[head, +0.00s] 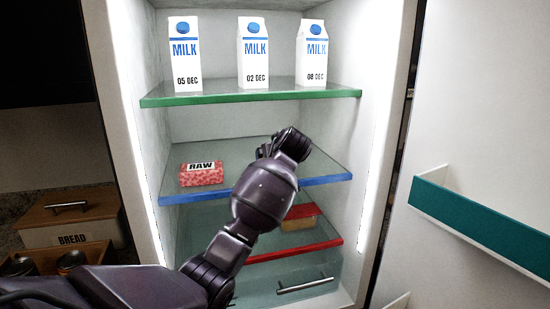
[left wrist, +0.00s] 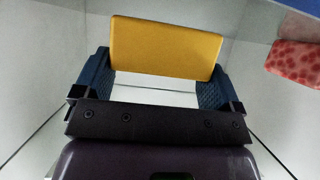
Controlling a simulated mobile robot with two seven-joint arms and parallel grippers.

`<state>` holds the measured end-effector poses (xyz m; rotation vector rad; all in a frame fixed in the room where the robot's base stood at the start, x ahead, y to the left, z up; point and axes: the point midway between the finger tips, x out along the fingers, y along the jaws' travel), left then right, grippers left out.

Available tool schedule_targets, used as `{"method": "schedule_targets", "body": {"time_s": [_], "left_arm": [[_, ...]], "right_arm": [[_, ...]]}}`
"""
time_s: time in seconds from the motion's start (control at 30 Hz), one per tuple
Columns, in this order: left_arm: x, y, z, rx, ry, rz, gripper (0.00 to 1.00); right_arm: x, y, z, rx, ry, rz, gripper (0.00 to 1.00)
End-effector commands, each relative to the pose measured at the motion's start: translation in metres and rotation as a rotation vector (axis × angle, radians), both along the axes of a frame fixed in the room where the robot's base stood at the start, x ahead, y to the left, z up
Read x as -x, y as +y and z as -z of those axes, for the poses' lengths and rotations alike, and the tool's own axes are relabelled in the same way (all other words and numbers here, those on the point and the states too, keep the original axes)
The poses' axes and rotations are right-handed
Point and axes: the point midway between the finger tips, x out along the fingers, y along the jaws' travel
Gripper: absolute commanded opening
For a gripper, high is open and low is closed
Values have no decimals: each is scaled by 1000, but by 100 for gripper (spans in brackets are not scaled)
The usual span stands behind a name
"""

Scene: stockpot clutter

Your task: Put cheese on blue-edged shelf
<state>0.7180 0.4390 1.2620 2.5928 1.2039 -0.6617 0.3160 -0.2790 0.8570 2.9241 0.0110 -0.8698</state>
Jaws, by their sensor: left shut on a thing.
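My left gripper (head: 284,144) reaches into the open fridge over the blue-edged shelf (head: 322,180), near its right side. In the left wrist view my left gripper (left wrist: 155,84) is shut on a yellow block of cheese (left wrist: 165,48), with a finger at each side of it. The cheese is hidden behind my gripper and arm in the head view. I cannot tell whether it touches the shelf. My right gripper is not in view.
A RAW meat pack (head: 201,173) sits at the left of the blue-edged shelf; it also shows in the left wrist view (left wrist: 296,60). Milk cartons (head: 253,52) stand on the green-edged shelf (head: 250,96) above. A tan, red-topped item (head: 299,222) lies on the red-edged shelf (head: 300,250).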

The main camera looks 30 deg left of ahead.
Motion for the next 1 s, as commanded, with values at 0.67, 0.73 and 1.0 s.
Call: {"method": "schedule_targets", "body": {"time_s": [0.67, 0.73, 1.0], "left_arm": [[-2, 3, 16, 1, 1, 0, 100], [-2, 3, 16, 0, 0, 0, 100], [3, -5, 8, 0, -2, 1, 100]], "right_arm": [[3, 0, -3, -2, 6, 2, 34], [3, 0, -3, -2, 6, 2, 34], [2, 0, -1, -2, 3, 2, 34]]}}
